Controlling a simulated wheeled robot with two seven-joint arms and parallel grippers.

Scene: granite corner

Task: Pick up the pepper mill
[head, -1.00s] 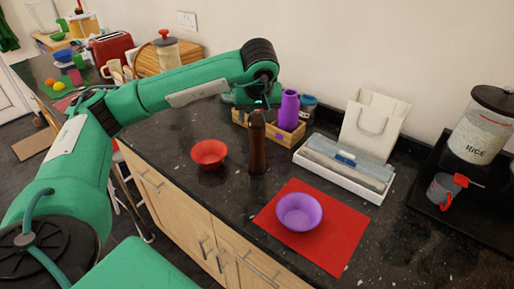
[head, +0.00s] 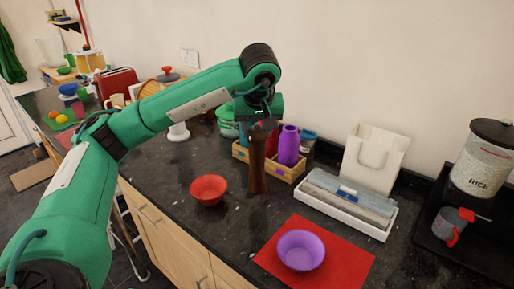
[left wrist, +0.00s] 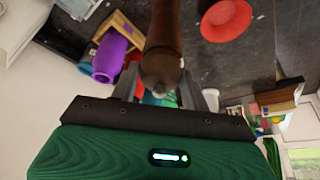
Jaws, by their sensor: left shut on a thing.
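The pepper mill (head: 257,165) is a tall dark brown turned-wood mill, upright beside the wooden crate. My left gripper (head: 262,122) is at its top, with the fingers pointing down and shut on it. In the left wrist view the mill (left wrist: 163,45) runs between the two fingers of the left gripper (left wrist: 163,88). Whether its base touches the counter I cannot tell. My right gripper is not in view.
A red bowl (head: 208,190) stands left of the mill. A purple bowl (head: 301,251) sits on a red mat (head: 350,262) at front right. A wooden crate (head: 240,152) with a purple bottle (head: 289,146) is close behind. A white tray (head: 376,230) is to the right.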

